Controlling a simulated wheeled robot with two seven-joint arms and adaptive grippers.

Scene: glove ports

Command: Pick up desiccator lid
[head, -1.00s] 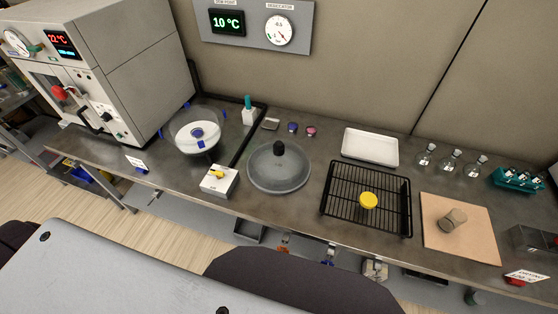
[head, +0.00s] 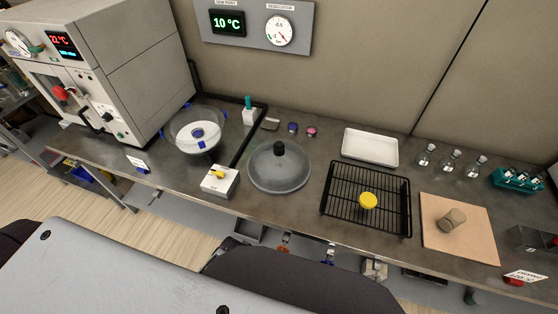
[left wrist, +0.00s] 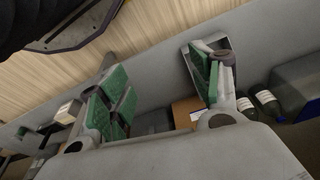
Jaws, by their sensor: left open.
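The desiccator lid (head: 279,168) is a grey translucent dome with a black knob (head: 279,148) on top. It rests on the bench right of the desiccator base (head: 197,134), a clear bowl with blue clips and a white plate inside. My left gripper (left wrist: 160,98) shows only in the left wrist view, with its green-padded fingers spread wide and nothing between them. The lid is not visible in that view. Neither gripper shows in the head view.
A white tray (head: 371,147) lies behind the rack. An oven (head: 110,65) stands at the left.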

